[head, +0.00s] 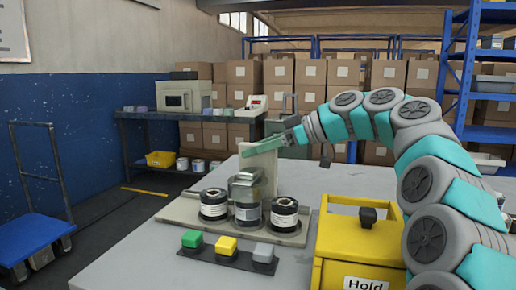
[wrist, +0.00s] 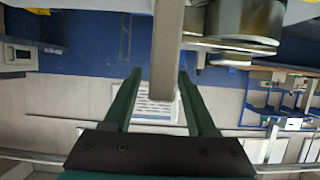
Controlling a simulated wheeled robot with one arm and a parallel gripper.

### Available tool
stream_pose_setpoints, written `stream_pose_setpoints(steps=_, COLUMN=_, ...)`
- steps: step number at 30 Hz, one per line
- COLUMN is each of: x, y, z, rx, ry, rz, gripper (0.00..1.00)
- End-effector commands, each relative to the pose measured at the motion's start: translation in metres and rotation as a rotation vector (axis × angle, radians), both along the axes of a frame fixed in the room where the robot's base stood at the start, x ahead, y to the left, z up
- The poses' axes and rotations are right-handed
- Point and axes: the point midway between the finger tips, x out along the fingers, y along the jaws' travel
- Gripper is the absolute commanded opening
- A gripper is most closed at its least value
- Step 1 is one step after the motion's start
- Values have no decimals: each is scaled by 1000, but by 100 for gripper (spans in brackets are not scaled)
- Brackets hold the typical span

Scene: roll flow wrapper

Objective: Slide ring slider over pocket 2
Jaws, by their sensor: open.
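My gripper (head: 262,148) reaches in from the right at the upright pale panel (head: 260,172) behind the jars. In the wrist view its two green fingers (wrist: 159,75) are apart, with a grey bar (wrist: 167,45) showing between them; I cannot tell whether they touch it. A grey metal cylinder (head: 246,188), which may be the ring slider, stands in the middle of the beige base plate (head: 178,213). The pockets carry no readable numbers. A round metal part (wrist: 245,22) shows at the wrist view's top right.
A black strip (head: 225,257) with green, yellow and grey buttons lies in front of the plate. A yellow box (head: 335,240) marked "Hold", with a black knob, stands at the right beside my arm. The grey tabletop (head: 125,262) is clear at the front left.

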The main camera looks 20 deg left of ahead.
Motion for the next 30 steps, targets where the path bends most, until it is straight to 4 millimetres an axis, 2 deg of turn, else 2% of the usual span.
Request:
stream_pose_setpoints(steps=8, x=1, y=-7, z=3, rx=0, ry=-1, rz=-1, gripper=57)
stream_pose_setpoints(steps=21, x=5, y=-66, z=29, rx=2, ry=-1, rz=-3, gripper=57)
stream_pose_setpoints(steps=30, x=4, y=-72, z=30, rx=0, ry=0, rz=-1, gripper=57)
